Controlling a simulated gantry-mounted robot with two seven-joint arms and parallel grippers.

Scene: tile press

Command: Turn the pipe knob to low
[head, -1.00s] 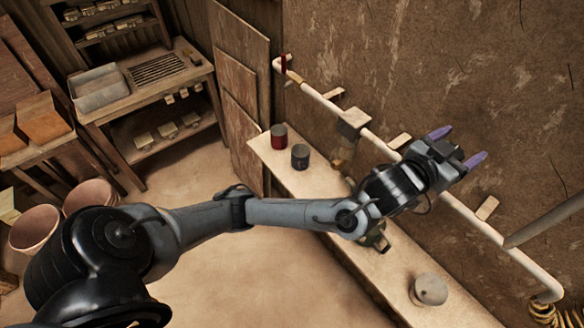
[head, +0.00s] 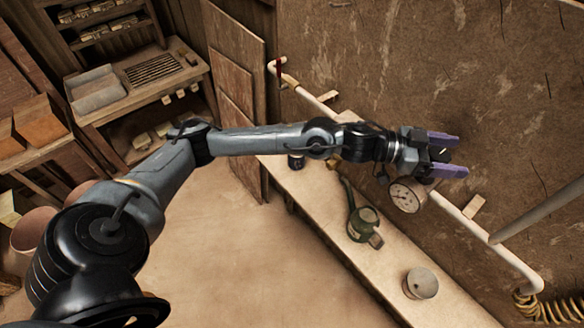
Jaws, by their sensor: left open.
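A pale pipe (head: 462,217) runs along the brown wall from upper left to lower right. A dark red handle (head: 279,68) sits at its upper left end. A round white-faced gauge (head: 405,196) is on the pipe just below my left gripper. My left gripper (head: 453,156) is open, its two purple fingers pointing right in front of the wall and pipe. A small pale spot shows between the fingers; I cannot tell what it is. No pipe knob can be made out for certain; my left arm hides part of the pipe. My right gripper is not in view.
A long narrow bench (head: 330,215) stands below the pipe. On it are a green oil can (head: 363,223), a pale round pot (head: 420,283) and a dark can (head: 296,161) partly behind my arm. A workbench with a grey tray (head: 97,92) stands upper left.

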